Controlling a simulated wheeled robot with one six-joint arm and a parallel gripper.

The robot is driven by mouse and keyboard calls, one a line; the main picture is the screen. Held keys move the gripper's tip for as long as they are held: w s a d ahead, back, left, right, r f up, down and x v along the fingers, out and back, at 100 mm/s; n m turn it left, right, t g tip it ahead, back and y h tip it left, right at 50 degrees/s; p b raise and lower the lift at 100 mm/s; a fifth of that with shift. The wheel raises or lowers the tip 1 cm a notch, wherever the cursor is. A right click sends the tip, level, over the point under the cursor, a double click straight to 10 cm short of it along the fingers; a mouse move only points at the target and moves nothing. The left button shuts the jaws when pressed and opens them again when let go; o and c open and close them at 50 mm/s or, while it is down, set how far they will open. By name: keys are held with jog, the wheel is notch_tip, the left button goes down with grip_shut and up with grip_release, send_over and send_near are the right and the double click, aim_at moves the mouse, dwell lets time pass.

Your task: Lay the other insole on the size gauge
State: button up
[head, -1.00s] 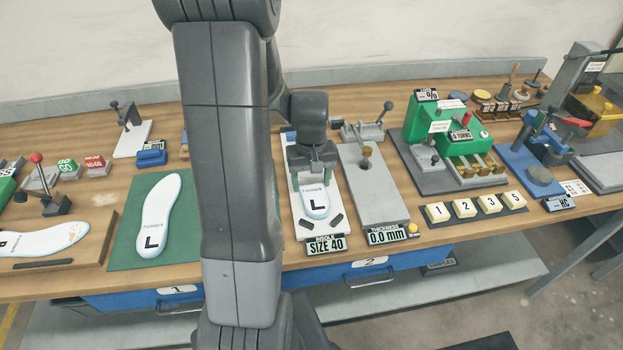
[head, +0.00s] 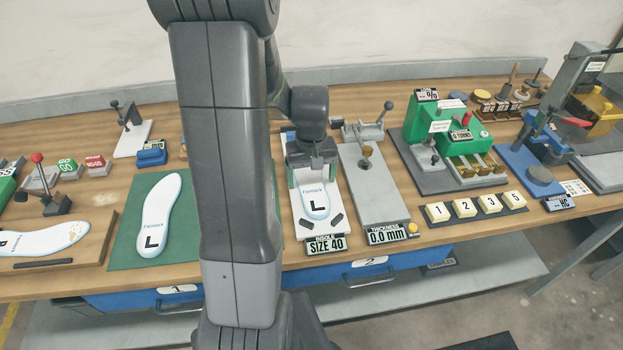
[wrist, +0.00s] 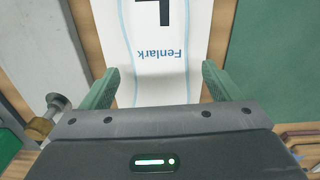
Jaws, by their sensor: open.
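A white insole (head: 316,200) marked L lies on the size gauge (head: 303,228), whose sign reads SIZE 40. My gripper (head: 315,172) is open over the far end of this insole and apart from it. In the wrist view the insole (wrist: 152,45), printed Fenlark, runs between and beyond my open gripper's fingers (wrist: 160,78), with nothing held. Another white insole (head: 160,213) marked L lies on the green mat (head: 120,250) to the left. A third white insole (head: 45,240) lies on a wooden board at the far left, its left end cut off.
A thickness gauge (head: 385,210) reading 0.0 mm stands just right of the size gauge. Further right are a green machine (head: 440,125), numbered blocks (head: 463,207) and a blue fixture (head: 525,160). My arm hides part of the bench between mat and gauge.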

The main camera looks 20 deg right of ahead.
aim_at(312, 188)
notch_tip(312, 188, up, 11)
dwell(0.3)
